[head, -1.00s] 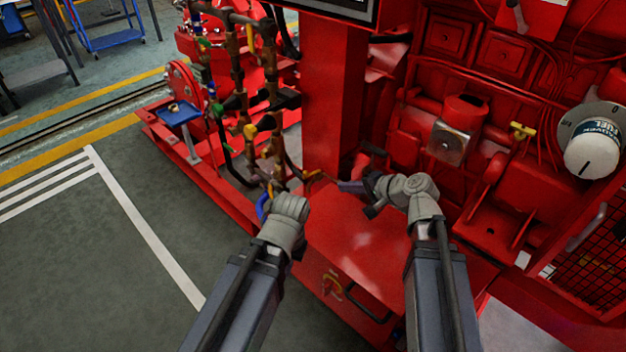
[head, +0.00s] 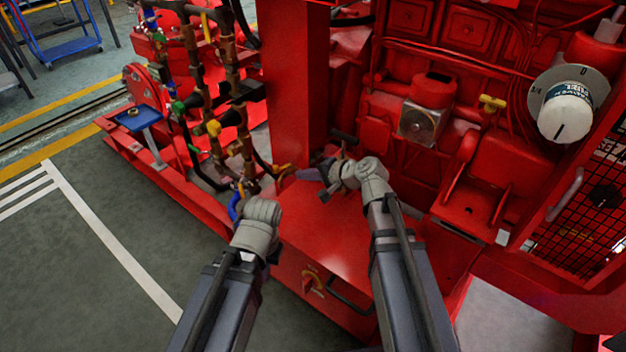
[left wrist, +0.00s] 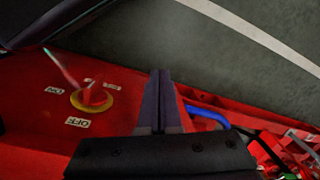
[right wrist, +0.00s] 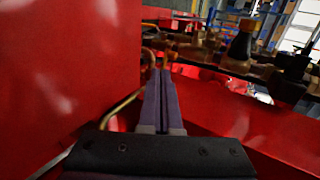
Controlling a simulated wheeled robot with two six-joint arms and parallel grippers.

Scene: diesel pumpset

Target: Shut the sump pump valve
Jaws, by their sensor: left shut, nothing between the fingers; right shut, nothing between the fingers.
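I cannot tell for sure which fitting is the sump pump valve. A blue curved handle or pipe (head: 234,206) shows beside my left wrist in the head view, and also right of the fingers in the left wrist view (left wrist: 207,116). A brass-coloured curved fitting (head: 286,171) lies just left of my right gripper. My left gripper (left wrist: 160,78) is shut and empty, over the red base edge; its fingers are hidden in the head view. My right gripper (head: 303,175) is shut and empty above the red box; its fingers also show in the right wrist view (right wrist: 160,78).
A red switch on a yellow plate (head: 313,280), labelled ON and OFF in the left wrist view (left wrist: 92,99), sits on the red box front. Pipes with green and yellow handles (head: 212,127) rise at left. A red post (head: 297,80) stands behind.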

